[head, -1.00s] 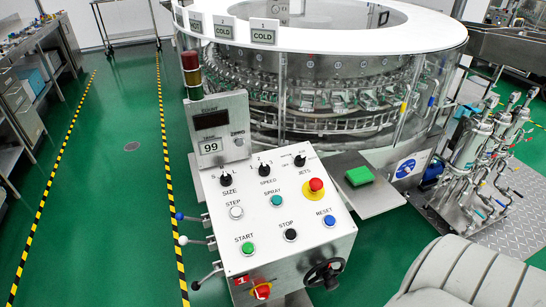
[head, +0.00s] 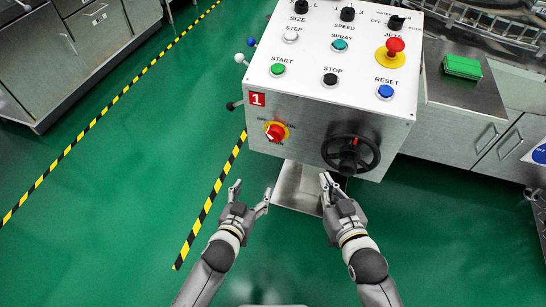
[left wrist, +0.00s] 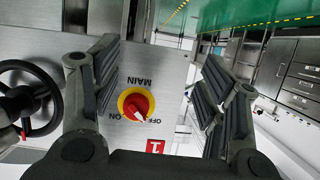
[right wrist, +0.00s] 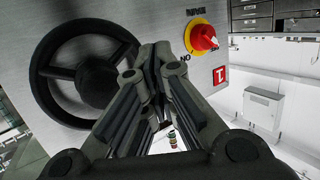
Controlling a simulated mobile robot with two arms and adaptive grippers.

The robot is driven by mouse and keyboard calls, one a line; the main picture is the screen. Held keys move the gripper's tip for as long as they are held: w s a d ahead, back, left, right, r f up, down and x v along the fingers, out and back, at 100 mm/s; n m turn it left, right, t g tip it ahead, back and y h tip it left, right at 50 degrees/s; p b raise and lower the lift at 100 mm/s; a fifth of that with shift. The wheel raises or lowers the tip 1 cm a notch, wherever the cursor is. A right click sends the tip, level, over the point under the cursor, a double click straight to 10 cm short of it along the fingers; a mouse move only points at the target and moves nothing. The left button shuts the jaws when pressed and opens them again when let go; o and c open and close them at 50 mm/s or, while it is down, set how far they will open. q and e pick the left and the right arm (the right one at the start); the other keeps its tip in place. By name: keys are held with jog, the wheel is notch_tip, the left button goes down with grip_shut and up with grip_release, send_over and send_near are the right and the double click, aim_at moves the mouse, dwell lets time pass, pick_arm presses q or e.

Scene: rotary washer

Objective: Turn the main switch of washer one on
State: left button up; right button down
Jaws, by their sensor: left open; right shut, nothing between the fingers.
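The main switch (head: 276,132) is a red rotary knob on a yellow disc, on the front face of the washer control box, below a red plate marked 1 (head: 257,99). It also shows in the left wrist view (left wrist: 137,105), with ON, OFF and MAIN lettering, and in the right wrist view (right wrist: 203,38). My left gripper (head: 252,192) is open and empty, below and in front of the switch, apart from it. In the left wrist view the switch lies between its fingers (left wrist: 160,85). My right gripper (head: 325,184) is shut and empty, below the black handwheel.
A black handwheel (head: 350,154) sticks out of the box front, right of the switch. Levers with ball ends (head: 240,59) stick out at the box's left side. The top panel (head: 340,65) carries several buttons. Green floor is clear at left.

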pick_arm(q)
notch_tip(320, 180, up, 4)
jog(key=w+d+t+h+b, duration=0.1)
jog(key=w+d+t+b, duration=0.1)
jog(key=b, duration=0.2)
jog(key=t+b, duration=0.2)
send_near(273, 140)
jog(key=shift+h, duration=0.4)
jog(key=b+x, duration=0.1)
jog(key=x, duration=0.3)
jog(key=b+x, duration=0.1)
jog(key=x, duration=0.3)
jog(key=shift+w+a+f, duration=0.15)
jog(key=shift+w, duration=0.2)
jog(key=shift+w+d, duration=0.2)
jog(key=shift+w, duration=0.35)
pick_arm(e)
jog(key=s+r+t+y, duration=0.1)
jog(key=s+r+t, duration=0.2)
jog(key=r, duration=0.7)
jog(key=s+r+t+y, duration=0.2)
jog(key=s+r+t, duration=0.2)
jog(key=r+t, duration=0.3)
jog(key=shift+r, duration=2.25)
